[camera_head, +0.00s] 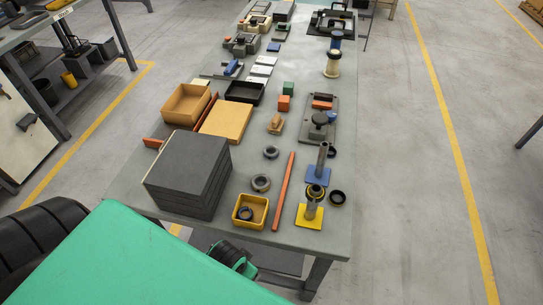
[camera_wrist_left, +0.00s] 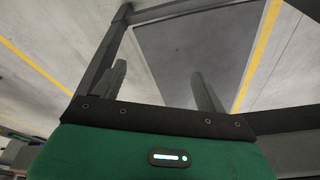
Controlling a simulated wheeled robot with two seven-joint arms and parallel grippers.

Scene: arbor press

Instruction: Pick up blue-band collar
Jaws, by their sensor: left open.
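A small ring with blue on it, which looks like the blue-band collar (camera_head: 245,213), lies inside a yellow tray (camera_head: 256,223) near the front edge of the table. My left gripper (camera_wrist_left: 158,72) is open, with its two dark fingers apart and nothing between them in the left wrist view. That view shows floor, a yellow line and dark frame bars, and no collar. In the head view a dark and green part of my arm is by the table's front edge, apart from the collar. My right gripper is not in view.
A stack of dark slabs (camera_head: 187,174) stands left of the tray, and an orange bar (camera_head: 284,190) lies to its right. Posts stand on yellow (camera_head: 310,222) and blue (camera_head: 317,175) plates. Loose rings (camera_head: 261,183) lie behind the tray. The table's front edge is close.

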